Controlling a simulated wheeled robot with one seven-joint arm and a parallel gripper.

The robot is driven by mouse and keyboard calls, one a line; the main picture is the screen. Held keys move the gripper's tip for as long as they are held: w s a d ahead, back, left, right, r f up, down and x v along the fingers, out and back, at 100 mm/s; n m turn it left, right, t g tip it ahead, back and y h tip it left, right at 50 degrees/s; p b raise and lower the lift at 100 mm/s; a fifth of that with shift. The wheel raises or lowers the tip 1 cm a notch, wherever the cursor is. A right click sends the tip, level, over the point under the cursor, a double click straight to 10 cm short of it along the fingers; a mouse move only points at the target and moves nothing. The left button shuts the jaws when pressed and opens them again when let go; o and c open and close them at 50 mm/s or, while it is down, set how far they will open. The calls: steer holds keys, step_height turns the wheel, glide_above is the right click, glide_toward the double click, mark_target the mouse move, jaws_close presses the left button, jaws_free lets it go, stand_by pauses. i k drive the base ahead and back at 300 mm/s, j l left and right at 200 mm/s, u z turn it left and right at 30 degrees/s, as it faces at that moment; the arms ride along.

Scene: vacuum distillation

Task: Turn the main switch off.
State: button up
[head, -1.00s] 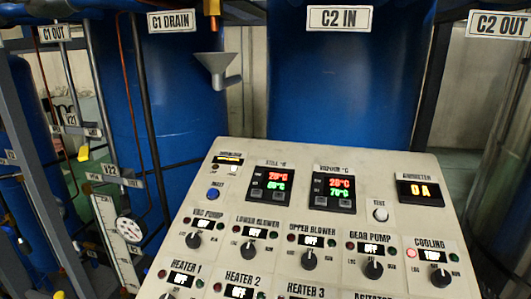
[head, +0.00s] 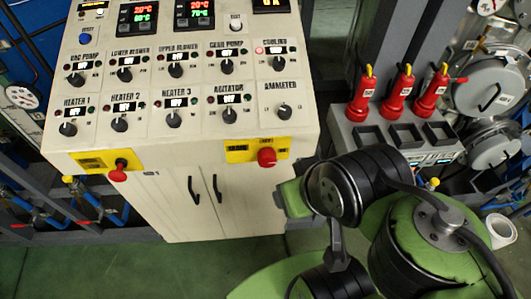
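The slanted control panel (head: 200,93) tops a cream cabinet in the head view. On its front face, at left, a yellow plate (head: 92,161) carries a red knob on a black stem (head: 118,173), which looks like the main switch. Its exact setting is too small to read. At right, another yellow plate (head: 238,151) carries a round red button (head: 267,157). My green and black arm is folded at the lower right, apart from the left knob. I cannot make out my gripper's fingers.
Two black door handles (head: 193,190) stick out below the yellow plates. Red bottles with yellow tips (head: 397,92) stand in a grey rack at right. A white bucket (head: 501,230) is at the far right. Green floor (head: 130,262) before the cabinet is clear.

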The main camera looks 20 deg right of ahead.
mark_target(267, 156)
steer(key=k+j, duration=0.1)
steer(key=j, duration=0.4)
steer(key=k+j, duration=0.1)
steer(key=j, duration=0.35)
steer(key=k+j, duration=0.1)
steer(key=j, duration=0.4)
